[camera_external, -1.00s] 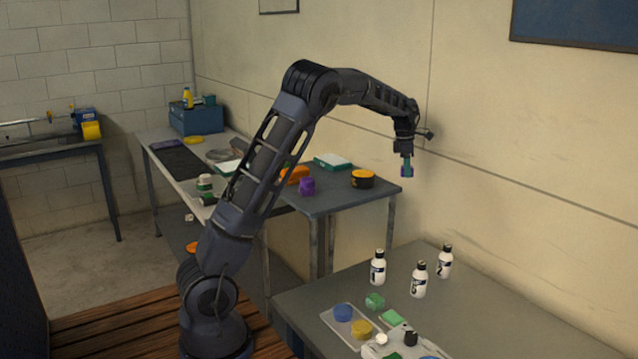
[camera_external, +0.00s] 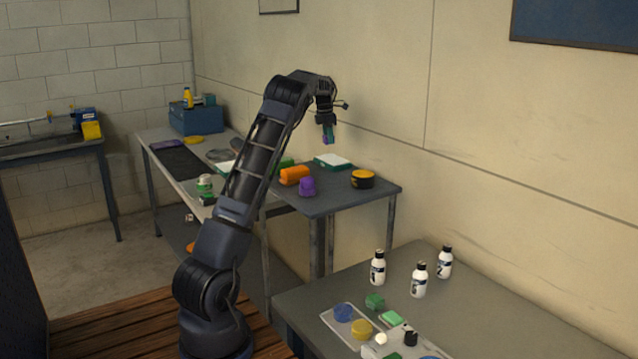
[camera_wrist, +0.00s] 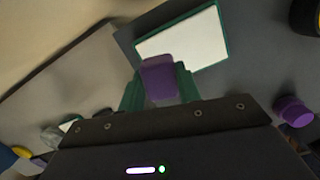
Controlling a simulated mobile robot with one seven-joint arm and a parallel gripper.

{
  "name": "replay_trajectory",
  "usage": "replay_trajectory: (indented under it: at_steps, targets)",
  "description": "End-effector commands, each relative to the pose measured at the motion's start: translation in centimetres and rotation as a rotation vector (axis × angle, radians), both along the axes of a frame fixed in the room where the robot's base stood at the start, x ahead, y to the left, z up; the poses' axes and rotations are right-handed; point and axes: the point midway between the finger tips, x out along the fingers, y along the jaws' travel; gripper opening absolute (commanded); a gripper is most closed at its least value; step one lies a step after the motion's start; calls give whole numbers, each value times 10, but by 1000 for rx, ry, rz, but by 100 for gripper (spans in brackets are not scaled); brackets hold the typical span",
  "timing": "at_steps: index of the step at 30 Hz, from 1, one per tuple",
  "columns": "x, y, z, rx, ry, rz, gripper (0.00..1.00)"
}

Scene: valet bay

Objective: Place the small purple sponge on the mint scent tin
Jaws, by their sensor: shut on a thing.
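My gripper (camera_external: 326,140) is shut on the small purple sponge (camera_wrist: 160,72) and holds it in the air above the far table. In the wrist view the green fingers (camera_wrist: 157,88) press on both sides of the sponge. A round white and green container (camera_external: 205,185) stands on the left part of that table, left of my gripper; it looks like the mint scent tin, but its label is too small to read. My arm passes close beside it in the external view.
On the table's right part are a purple pot (camera_external: 306,187), an orange roll (camera_external: 294,175), a black and orange tin (camera_external: 363,179) and a green-rimmed white pad (camera_external: 333,162). A blue box (camera_external: 196,119) stands behind. The near table (camera_external: 300,300) holds bottles and sponges.

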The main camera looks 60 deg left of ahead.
Motion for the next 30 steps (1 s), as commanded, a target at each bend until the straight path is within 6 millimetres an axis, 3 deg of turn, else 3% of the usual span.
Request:
replay_trajectory:
  at_steps: [1,3,12,20,30]
  targets:
    - [-11,23,1,0,1,28,12]
    - [-26,50,2,1,1,64,12]
    - [-99,159,9,0,2,209,12]
    - [-177,243,13,-2,4,334,12]
    - [-295,335,16,-5,7,490,12]
